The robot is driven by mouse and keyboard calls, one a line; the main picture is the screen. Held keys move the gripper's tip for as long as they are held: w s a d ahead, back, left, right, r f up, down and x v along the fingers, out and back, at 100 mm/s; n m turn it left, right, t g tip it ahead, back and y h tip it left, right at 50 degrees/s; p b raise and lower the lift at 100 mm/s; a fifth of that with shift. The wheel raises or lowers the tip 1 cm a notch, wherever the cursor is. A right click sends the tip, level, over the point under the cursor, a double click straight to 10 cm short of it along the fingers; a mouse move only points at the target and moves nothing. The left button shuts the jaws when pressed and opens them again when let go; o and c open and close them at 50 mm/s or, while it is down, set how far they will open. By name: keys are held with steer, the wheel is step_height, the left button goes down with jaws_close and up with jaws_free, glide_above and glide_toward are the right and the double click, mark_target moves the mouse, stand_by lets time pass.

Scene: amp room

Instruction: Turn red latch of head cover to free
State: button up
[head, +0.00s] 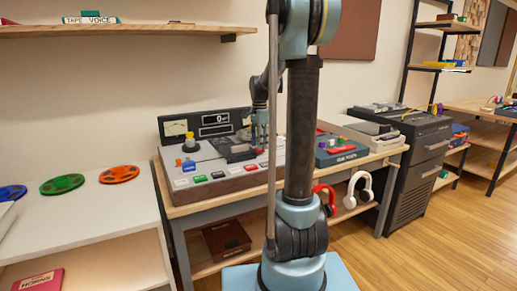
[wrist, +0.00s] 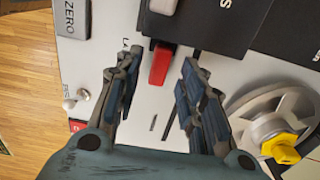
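The red latch (wrist: 160,64) shows in the wrist view as a small red block on the pale deck, at the edge of a dark panel with pale lettering that looks like the head cover (wrist: 215,22). My gripper (wrist: 159,60) is open, with one finger on each side of the latch. I cannot tell whether either finger touches it. In the head view my gripper (head: 262,140) is over the tape machine (head: 215,180), beside its dark centre block. The latch cannot be made out there.
A reel hub with a yellow knob (wrist: 278,147) stands close to the right finger. A grey ZERO key (wrist: 73,18) and a small metal post are at left. A green-topped unit (head: 335,150) stands right of the machine. Coloured reels (head: 62,184) lie on the left table.

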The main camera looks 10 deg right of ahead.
steer(key=shift+f, duration=1.15)
jaws_close()
steer(key=shift+a, duration=0.15)
